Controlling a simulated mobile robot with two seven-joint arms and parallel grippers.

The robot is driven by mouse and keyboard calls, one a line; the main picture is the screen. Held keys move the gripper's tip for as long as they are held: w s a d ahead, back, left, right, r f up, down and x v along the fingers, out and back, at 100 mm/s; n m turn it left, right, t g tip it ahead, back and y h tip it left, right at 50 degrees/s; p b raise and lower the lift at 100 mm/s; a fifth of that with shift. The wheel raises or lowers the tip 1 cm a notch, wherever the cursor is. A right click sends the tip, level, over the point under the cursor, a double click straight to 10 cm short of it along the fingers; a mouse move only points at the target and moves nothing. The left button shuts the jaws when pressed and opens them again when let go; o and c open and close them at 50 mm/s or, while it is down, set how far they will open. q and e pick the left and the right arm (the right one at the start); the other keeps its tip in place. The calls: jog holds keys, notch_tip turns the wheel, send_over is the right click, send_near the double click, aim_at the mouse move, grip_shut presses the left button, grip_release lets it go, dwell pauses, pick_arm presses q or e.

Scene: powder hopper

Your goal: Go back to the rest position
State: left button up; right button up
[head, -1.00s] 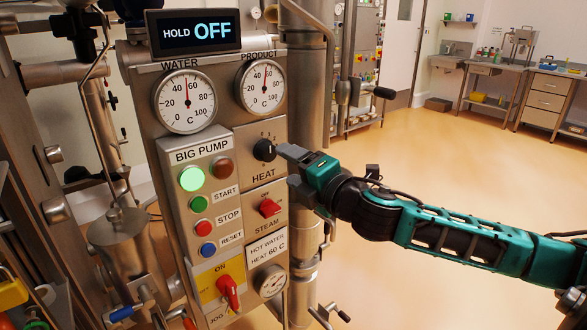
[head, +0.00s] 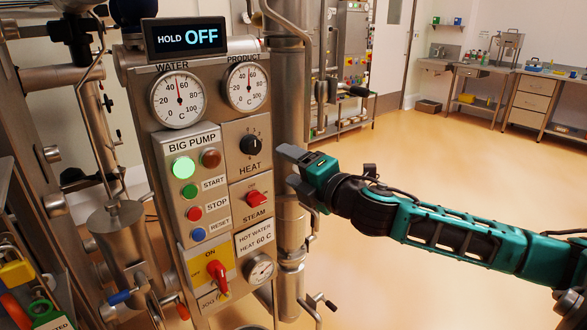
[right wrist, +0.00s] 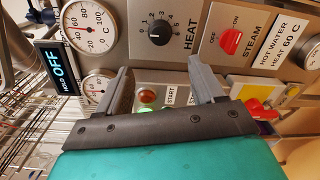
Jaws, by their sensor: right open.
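My right gripper (head: 286,168) is open and empty, just right of the control panel (head: 222,222) and apart from it. The black HEAT knob (head: 251,145) is left of its fingers. In the right wrist view, the HEAT knob (right wrist: 160,32) and red STEAM switch (right wrist: 231,41) show beyond the open fingers of the gripper (right wrist: 160,68), with nothing between them. The red STEAM switch (head: 258,198) is below the knob in the head view. The display (head: 187,36) reads HOLD OFF. My left gripper does not show.
A steel pipe column (head: 290,110) stands behind the panel's right side. A lever handle (head: 325,303) sticks out at lower right. Pipes and a metal vessel (head: 118,240) are at left. Open floor (head: 420,140) lies to the right, with benches along the far wall.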

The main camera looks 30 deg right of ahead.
dwell(0.3)
jog(key=s+a+f+m+g, duration=0.1)
jog(key=s+a+f+m, duration=0.15)
jog(key=f, duration=0.35)
jog(key=s+a+f+m+g, duration=0.1)
jog(key=f+m, duration=0.2)
jog(key=f, duration=0.3)
jog(key=s+a+f+m+g, duration=0.1)
jog(key=s+a+f+m, duration=0.1)
jog(key=f, duration=0.4)
jog(key=s+a+f+m+g, duration=0.2)
jog(key=s+a+f+m, duration=0.2)
jog(key=s+f+m, duration=0.2)
jog(key=s+a+f+m+g, duration=0.1)
jog(key=s+a+f+m, duration=0.4)
jog(key=s+f, duration=0.4)
jog(key=shift+a+f+m+g, duration=0.25)
jog(key=shift+f+m+g, duration=0.15)
jog(key=shift+f+m, duration=0.05)
